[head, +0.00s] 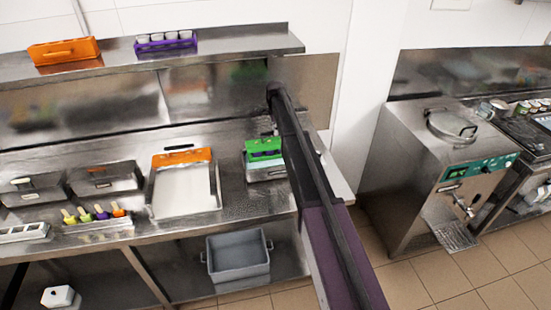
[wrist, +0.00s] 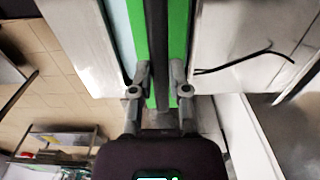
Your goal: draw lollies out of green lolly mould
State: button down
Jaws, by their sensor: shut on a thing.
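The green lolly mould (head: 264,146) sits in the top of a small metal container (head: 266,173) on the bench, left of my arm. In the wrist view the green mould (wrist: 181,30) lies between pale container walls, with a dark bar running along its middle. My gripper (wrist: 162,72) has its two fingers closed on the mould at this bar. In the head view my own arm hides the gripper and part of the mould. I cannot see any lolly of the green mould.
An orange mould (head: 182,157) lies at the back of a shallow tray (head: 184,190). Coloured lollies (head: 92,214) stand in a rack further left. The upper shelf holds another orange mould (head: 64,50) and a purple mould (head: 166,43). A metal machine (head: 432,165) stands right.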

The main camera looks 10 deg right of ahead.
jog(key=shift+r+p, duration=2.15)
jog(key=shift+r, duration=0.15)
